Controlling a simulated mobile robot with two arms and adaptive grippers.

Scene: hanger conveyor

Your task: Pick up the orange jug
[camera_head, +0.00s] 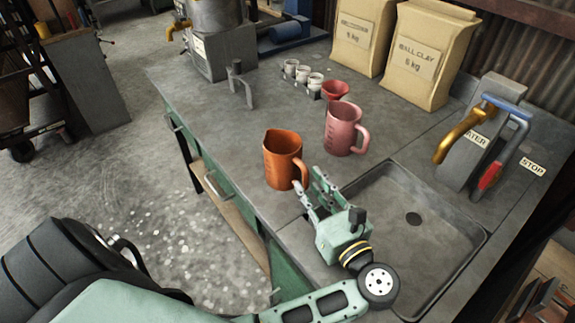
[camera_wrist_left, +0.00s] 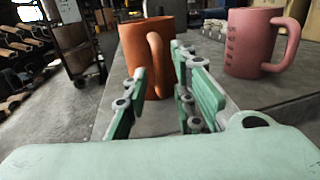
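The orange jug (camera_head: 281,163) stands upright on the grey worktop near its front edge, left of the sink. Its handle faces my left gripper. My left gripper (camera_head: 312,192) is open, its fingertips close to the jug's handle side. In the left wrist view the orange jug (camera_wrist_left: 140,45) is straight ahead, and its handle (camera_wrist_left: 157,65) shows between the two fingers of the gripper (camera_wrist_left: 158,95). I cannot tell whether a finger touches the handle. My right gripper is in neither view.
A pink jug (camera_head: 341,130) stands just behind and right of the orange jug, with a red funnel (camera_head: 335,90) and small white cups (camera_head: 302,76) behind it. The sink (camera_head: 455,235) lies to the right. Clay bags (camera_head: 425,62) stand at the back. The worktop left of the jug is clear.

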